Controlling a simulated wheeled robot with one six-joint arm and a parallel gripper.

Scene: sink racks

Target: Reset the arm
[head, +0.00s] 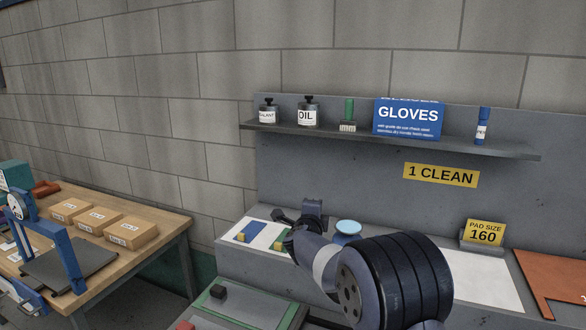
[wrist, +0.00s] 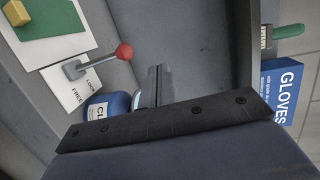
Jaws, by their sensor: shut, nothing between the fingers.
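My gripper (wrist: 155,84) is shut with nothing between its fingers. In the head view the dark end of my arm (head: 311,209) is raised over the grey bench (head: 240,262), and the fingers are hard to make out there.
A blue can (wrist: 103,108) and a red-knobbed lever (wrist: 123,53) on a LOCK/FREE plate are close by in the wrist view. The shelf (head: 390,140) holds bottles, a brush and a GLOVES box (head: 408,118). A wooden table (head: 150,245) with cartons stands left.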

